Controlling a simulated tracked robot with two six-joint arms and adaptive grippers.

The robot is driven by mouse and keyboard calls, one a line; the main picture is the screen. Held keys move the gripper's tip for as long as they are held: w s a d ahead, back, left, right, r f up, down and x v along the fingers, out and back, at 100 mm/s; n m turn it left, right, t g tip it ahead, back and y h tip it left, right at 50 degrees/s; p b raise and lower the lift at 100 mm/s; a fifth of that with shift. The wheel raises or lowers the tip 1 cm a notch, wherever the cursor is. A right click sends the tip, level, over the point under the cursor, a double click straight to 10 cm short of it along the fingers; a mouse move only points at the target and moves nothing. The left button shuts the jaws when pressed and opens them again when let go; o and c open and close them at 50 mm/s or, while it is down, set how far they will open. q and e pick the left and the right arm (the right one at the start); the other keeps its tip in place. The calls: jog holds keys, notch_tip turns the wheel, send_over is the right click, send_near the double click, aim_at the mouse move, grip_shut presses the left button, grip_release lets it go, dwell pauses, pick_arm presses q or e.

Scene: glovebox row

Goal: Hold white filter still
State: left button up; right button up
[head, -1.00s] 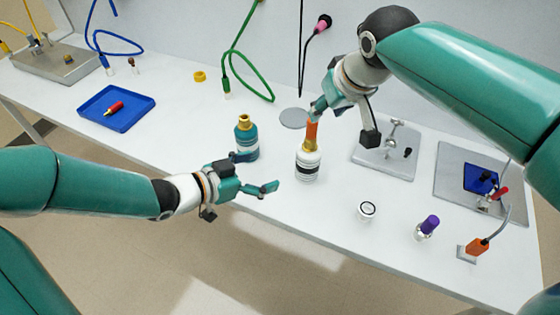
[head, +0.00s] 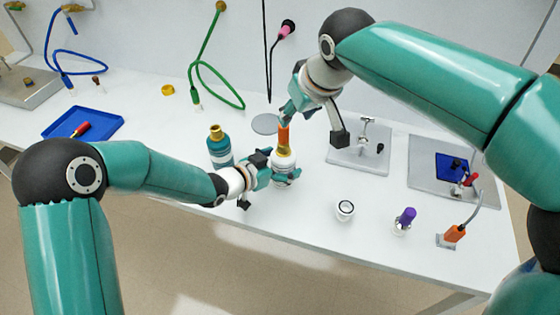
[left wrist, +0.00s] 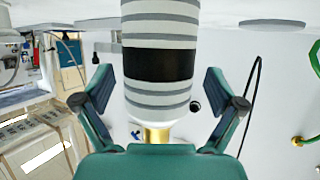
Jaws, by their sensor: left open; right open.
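The white filter (head: 284,169) stands upright on the bench, with a gold neck and an orange piece (head: 284,135) on top. In the left wrist view the filter (left wrist: 160,60) shows grey stripes and a black band. My left gripper (head: 279,174) is open with its fingers on either side of the filter; in the left wrist view (left wrist: 158,92) gaps show between both fingers and the body. My right gripper (head: 291,108) is open at the top of the orange piece; its fingertips are partly hidden, so contact is unclear.
A teal bottle (head: 219,148) with a gold cap stands just left of the filter. A grey disc (head: 265,124) lies behind. A white cup (head: 345,211), a purple-capped vial (head: 405,219) and a metal plate (head: 345,158) are to the right. A blue tray (head: 103,121) is far left.

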pick_arm(q)
jog(key=shift+w+d+f, duration=0.1)
jog(key=shift+w+d, duration=0.05)
jog(key=c, duration=1.5)
jog(key=shift+o, duration=0.2)
